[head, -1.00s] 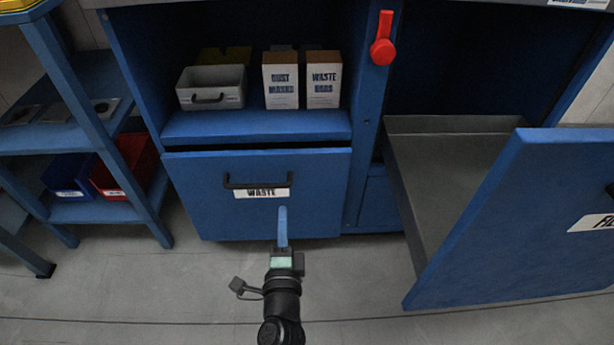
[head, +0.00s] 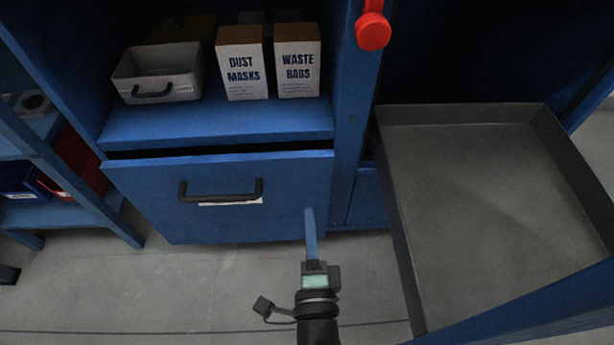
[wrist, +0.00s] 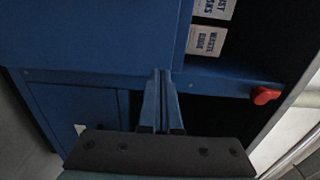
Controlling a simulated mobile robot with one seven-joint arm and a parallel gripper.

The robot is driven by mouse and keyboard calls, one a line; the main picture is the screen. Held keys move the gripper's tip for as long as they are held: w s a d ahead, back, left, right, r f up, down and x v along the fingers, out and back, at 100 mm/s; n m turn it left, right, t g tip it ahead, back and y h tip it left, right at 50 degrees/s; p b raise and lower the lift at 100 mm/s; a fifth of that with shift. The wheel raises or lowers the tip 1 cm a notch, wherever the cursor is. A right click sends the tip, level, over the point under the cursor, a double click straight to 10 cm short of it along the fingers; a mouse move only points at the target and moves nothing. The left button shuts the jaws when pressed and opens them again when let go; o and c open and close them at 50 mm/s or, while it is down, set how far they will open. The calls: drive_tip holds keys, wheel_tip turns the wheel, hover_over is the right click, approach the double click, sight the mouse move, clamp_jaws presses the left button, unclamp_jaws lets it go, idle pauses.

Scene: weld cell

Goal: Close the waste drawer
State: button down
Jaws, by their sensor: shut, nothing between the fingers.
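The waste drawer (head: 225,180) is a blue front with a dark bar handle (head: 220,192), below the open shelf. A dark gap runs along its top edge, so it stands slightly open. Its white label is mostly hidden behind the handle. My gripper (head: 310,212) is shut and empty, its blue fingers pointing at the lower right part of the drawer front. I cannot tell whether they touch it. In the wrist view, the shut fingers (wrist: 160,75) overlap the cabinet's blue upright, beside the large blue drawer front (wrist: 90,35).
A second, wide drawer (head: 480,190) stands far out on the right, its grey tray empty. A red knob (head: 373,30) hangs on the upright. A grey bin (head: 155,75) and two white boxes (head: 297,70) stand on the shelf. A blue rack (head: 50,160) is at the left.

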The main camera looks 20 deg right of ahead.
sight(306, 166)
drive_tip(key=x, duration=0.9)
drive_tip(key=shift+w+b, duration=0.2)
drive_tip(key=shift+b, duration=0.1)
drive_tip(key=shift+d, duration=0.1)
drive_tip(key=x, duration=0.4)
drive_tip(key=shift+w+d+r, duration=0.1)
drive_tip(key=shift+w+r, duration=0.05)
drive_tip(key=shift+w, duration=0.1)
